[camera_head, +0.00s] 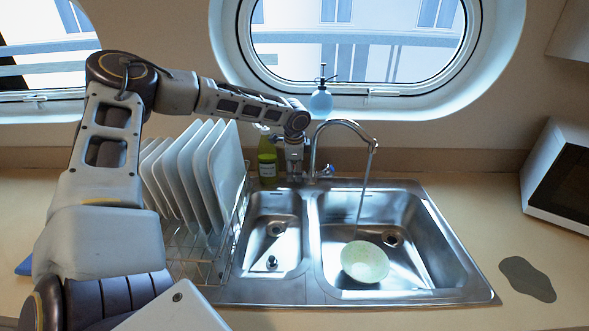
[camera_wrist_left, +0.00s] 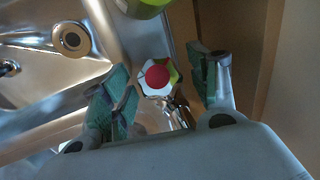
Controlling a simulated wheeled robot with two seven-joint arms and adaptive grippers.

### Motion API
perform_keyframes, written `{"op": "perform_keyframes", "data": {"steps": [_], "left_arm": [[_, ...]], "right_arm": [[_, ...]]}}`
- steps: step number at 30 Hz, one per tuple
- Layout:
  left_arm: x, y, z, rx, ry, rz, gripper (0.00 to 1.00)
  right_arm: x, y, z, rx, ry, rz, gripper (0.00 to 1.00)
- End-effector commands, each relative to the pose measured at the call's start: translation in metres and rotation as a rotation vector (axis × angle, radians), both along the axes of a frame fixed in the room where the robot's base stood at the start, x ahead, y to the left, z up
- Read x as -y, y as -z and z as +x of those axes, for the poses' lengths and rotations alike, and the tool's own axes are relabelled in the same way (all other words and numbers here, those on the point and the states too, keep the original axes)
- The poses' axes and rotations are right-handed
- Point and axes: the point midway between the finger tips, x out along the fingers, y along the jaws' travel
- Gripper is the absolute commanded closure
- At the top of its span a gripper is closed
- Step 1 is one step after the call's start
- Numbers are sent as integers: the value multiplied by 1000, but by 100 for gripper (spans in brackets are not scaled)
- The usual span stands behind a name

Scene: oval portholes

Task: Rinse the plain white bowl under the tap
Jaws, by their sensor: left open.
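A pale, faintly greenish-white bowl (camera_head: 365,262) sits in the right basin of the steel sink (camera_head: 320,290), its open side up. The curved tap (camera_head: 345,124) stands behind the sink, and a thin stream of water (camera_head: 362,200) falls from its spout to the bowl's far edge. My left gripper (camera_head: 294,178) is at the left of the tap's base. In the left wrist view its open fingers (camera_wrist_left: 162,68) are on either side of a tap knob with a red cap (camera_wrist_left: 157,77), with gaps visible. My right gripper is not in view.
A green bottle (camera_head: 267,160) stands just left of my left gripper. A rack (camera_head: 200,262) with several white plates (camera_head: 222,165) is left of the sink. A soap dispenser (camera_head: 321,98) stands on the window ledge.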

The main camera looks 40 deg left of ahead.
Motion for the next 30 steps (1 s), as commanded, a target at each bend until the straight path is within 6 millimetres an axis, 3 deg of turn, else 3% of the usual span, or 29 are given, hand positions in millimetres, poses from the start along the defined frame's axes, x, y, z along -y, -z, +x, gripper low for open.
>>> {"op": "perform_keyframes", "data": {"steps": [2, 11, 30], "left_arm": [[0, 0, 0, 0, 0, 0, 46], [0, 0, 0, 0, 0, 0, 85], [1, 0, -1, 50, 86, 77, 85]], "right_arm": [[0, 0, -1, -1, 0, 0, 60], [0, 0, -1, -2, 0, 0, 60], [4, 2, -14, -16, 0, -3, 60]]}}
